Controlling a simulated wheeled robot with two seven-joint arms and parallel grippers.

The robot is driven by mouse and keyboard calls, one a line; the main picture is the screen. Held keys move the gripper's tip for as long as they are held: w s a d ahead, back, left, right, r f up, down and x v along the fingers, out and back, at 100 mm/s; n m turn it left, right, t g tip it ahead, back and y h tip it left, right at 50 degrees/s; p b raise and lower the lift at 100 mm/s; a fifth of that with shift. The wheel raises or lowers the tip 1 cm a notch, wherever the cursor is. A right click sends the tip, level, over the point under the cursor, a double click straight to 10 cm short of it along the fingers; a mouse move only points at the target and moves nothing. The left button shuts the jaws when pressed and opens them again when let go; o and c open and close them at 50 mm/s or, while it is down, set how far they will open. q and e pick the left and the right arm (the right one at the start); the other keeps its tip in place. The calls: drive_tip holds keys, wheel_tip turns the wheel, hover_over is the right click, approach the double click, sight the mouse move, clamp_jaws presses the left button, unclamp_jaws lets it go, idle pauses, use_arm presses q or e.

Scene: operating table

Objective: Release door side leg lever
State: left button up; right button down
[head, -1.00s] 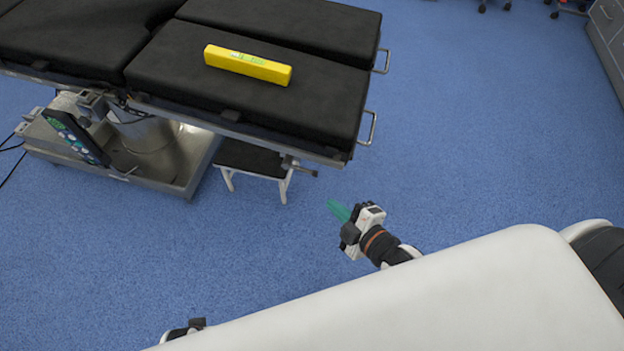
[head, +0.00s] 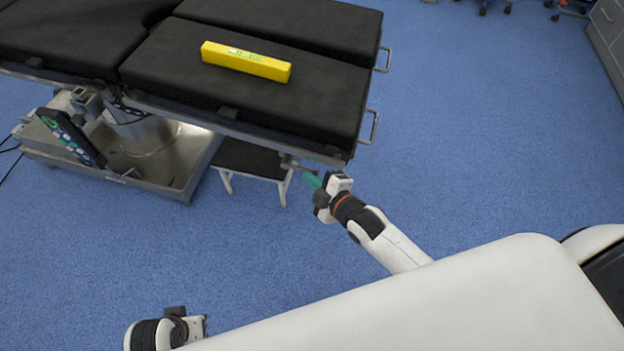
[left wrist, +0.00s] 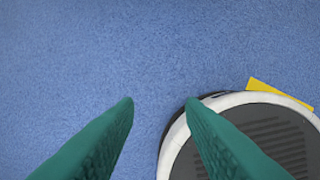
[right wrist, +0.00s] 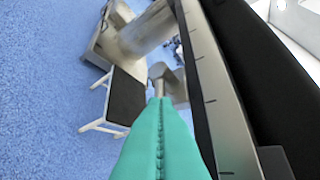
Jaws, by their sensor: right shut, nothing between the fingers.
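The leg lever (head: 297,166) is a small grey metal handle under the near edge of the operating table's leg section (head: 240,110). In the right wrist view the lever (right wrist: 160,78) shows just beyond the fingertips. My right gripper (head: 311,179) is shut and empty, with its green fingers pointing at the lever's end. In the right wrist view the shut fingers (right wrist: 160,102) overlap the lever's lower end, so I cannot tell whether they touch. My left gripper (left wrist: 160,102) is open and empty over the floor, low and left in the head view.
A yellow box (head: 245,62) lies on the black padding. A small step stool (head: 250,160) stands under the table, beside the metal base (head: 170,170). A hand control (head: 70,137) hangs at the left. The blue floor (head: 480,150) to the right is clear.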

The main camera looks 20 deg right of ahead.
use_arm(q)
drive_tip(key=shift+r, duration=0.45)
drive_tip(key=shift+a, duration=0.1)
